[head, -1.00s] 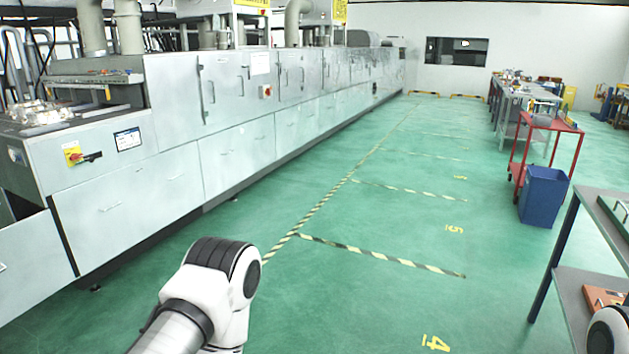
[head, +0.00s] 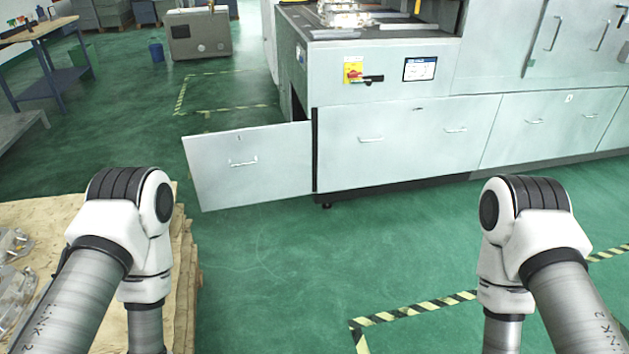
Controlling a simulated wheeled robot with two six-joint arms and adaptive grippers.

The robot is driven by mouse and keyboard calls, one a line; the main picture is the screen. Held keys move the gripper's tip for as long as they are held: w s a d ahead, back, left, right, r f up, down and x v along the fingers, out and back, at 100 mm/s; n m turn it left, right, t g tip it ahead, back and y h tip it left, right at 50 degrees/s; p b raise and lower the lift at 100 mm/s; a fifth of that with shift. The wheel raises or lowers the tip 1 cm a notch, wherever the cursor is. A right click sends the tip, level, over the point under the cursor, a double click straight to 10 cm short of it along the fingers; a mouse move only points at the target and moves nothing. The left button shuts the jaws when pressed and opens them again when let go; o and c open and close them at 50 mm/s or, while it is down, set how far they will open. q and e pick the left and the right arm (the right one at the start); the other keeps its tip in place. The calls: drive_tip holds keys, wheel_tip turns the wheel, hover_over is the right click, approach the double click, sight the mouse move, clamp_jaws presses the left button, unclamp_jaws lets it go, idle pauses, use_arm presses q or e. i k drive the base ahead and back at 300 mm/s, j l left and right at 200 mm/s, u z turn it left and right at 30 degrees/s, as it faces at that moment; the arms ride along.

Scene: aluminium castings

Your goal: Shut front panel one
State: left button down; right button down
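A grey front panel (head: 245,165) with a small handle stands swung open at the left end of the long grey machine. Its right edge is by the machine's corner, and its free edge points left. A dark opening shows above and behind it. A closed lower panel (head: 390,140) with two handles sits flush to its right. I cannot read a number on either panel. Both my arms show in the lower part of the head view, left and right, well short of the open panel. Both grippers are out of view, so their state is hidden.
A wooden pallet (head: 60,225) with metal castings is at the lower left, beside my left arm. A red switch on a yellow plate (head: 354,72) and a screen (head: 420,68) are above the closed panel. Green floor (head: 330,255) between my arms is clear.

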sight(234, 168)
drive_tip(key=i+u, duration=0.45)
drive_tip(key=i, duration=0.45)
drive_tip(key=i+z, duration=0.15)
drive_tip(key=i, duration=0.3)
drive_tip(key=i+j+z, duration=0.15)
drive_tip(key=i, duration=0.25)
drive_tip(key=i+j+z, duration=0.1)
drive_tip(key=i, duration=0.35)
